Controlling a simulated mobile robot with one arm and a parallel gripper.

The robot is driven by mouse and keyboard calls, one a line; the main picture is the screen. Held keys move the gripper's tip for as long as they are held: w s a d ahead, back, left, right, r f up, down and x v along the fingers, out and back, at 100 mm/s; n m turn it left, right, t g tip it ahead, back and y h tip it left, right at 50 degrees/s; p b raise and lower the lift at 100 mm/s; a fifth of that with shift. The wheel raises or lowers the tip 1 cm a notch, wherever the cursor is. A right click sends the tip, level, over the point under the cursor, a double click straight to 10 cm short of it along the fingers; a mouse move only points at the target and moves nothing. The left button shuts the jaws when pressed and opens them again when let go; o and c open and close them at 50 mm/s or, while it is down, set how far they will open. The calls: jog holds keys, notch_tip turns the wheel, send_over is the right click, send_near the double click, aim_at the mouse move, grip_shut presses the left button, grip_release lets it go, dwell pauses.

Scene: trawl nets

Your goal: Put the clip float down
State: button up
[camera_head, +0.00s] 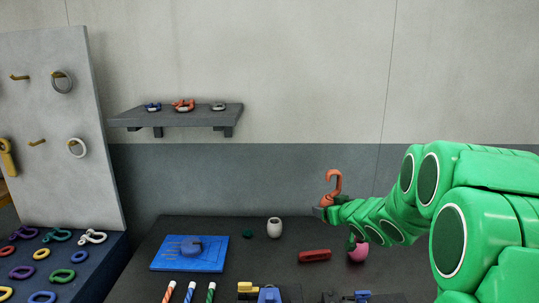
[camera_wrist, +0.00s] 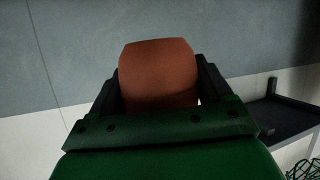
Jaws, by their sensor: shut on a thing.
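The clip float (camera_head: 334,184) is an orange-red piece with a hooked top. It stands upright in my gripper (camera_head: 322,211), in the air above the dark table (camera_head: 225,285). In the wrist view the orange body of the clip float (camera_wrist: 158,62) fills the gap between the two dark fingers of my gripper (camera_wrist: 158,80). The fingers touch it on both sides. Its lower part is hidden by my gripper in both views.
On the table are a blue board (camera_head: 165,263), a white pot (camera_head: 274,228), a red block (camera_head: 315,255), a pink round thing (camera_head: 358,252) and several tools in front. A wall shelf (camera_head: 230,115) holds small clips. A pegboard (camera_head: 45,110) stands left.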

jog(key=shift+w+a+r+m+h, duration=0.1)
jog(key=shift+a+m+h, duration=0.5)
jog(key=shift+m+h, duration=0.65)
jog(key=shift+w+a+r+m+h, duration=0.15)
jog(key=shift+a+m+h, duration=0.4)
jog(key=shift+m+h, duration=0.65)
jog(key=shift+w+a+r+m+h, duration=0.1)
jog(key=shift+a+m+h, duration=0.7)
jog(key=shift+h, duration=0.75)
jog(key=shift+d, duration=0.2)
